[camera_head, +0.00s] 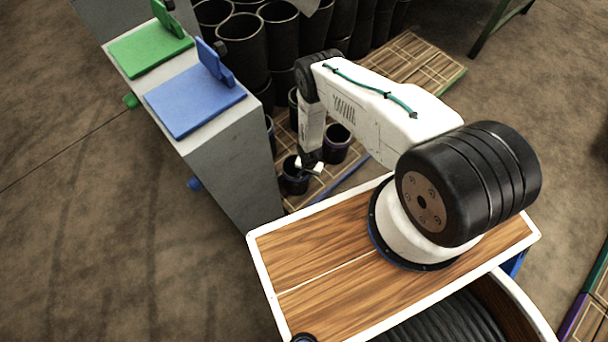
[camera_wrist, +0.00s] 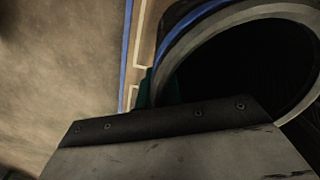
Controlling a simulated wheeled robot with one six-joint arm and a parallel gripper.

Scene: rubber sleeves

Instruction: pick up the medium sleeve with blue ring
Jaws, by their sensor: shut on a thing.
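The sleeve with a blue ring (camera_wrist: 196,28) fills the upper right of the wrist view. Its grey rim surrounds a dark hollow inside. In the head view a small black sleeve (camera_head: 294,182) stands below my gripper (camera_head: 309,166), low beside the grey cabinet; its ring colour is hard to tell there. My gripper points down and is shut on the wall of the sleeve. A wide metal finger plate (camera_wrist: 175,145) covers the lower part of the wrist view and hides the near side of the sleeve.
Several tall black sleeves (camera_head: 243,42) crowd the back. The grey cabinet (camera_head: 232,150), with blue (camera_head: 194,103) and green (camera_head: 150,52) tops, rises close on the left.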

